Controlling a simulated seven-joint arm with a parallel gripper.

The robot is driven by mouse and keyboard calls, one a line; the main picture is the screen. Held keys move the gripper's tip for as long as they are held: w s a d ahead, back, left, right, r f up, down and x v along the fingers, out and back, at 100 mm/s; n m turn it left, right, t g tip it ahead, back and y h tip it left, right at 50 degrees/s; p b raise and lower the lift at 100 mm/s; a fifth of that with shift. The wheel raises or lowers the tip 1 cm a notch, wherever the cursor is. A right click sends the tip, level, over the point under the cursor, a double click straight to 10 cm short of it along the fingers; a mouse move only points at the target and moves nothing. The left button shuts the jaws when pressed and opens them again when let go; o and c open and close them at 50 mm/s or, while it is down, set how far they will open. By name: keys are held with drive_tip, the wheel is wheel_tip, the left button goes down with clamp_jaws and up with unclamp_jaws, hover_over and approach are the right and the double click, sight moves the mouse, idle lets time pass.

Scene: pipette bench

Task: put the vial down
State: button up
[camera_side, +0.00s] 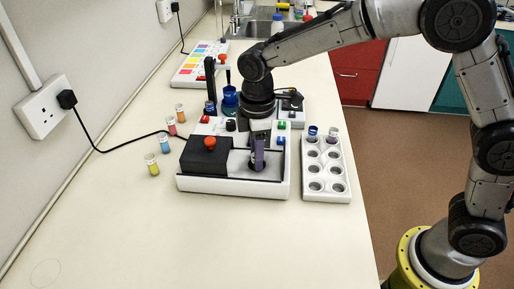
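My gripper (258,160) points down into the open light-coloured well (238,162) of a white bench device (235,188). Its fingers are small and partly hidden here, and a purple piece shows at their tips. I cannot tell whether this is a finger or a held vial. On the bench left of the device stand several small vials: orange (180,113), pink (171,126), blue (164,142) and yellow (152,165).
A black lid or block with a red knob (209,143) covers the device's left part. Behind stand a dark post (210,80), a blue flask (230,99) and a colour chart tray (203,62). A black cable (110,150) crosses the bench. The front bench is clear.

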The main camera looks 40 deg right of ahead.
wheel_tip(320, 180, up, 12)
drive_tip(key=s+d+r+m+t, duration=0.1)
drive_tip(key=s+d+r+m, duration=0.25)
drive_tip(key=s+d, duration=0.3)
drive_tip(key=s+d+f+m+t, duration=0.2)
drive_tip(key=s+d+m, duration=0.2)
drive_tip(key=s, duration=0.5)
drive_tip(key=s+d+f+m+t, duration=0.2)
drive_tip(key=s+d+m, duration=0.3)
drive_tip(key=s, duration=0.4)
drive_tip(key=shift+d+f, duration=0.45)
drive_tip(key=shift+f, duration=0.25)
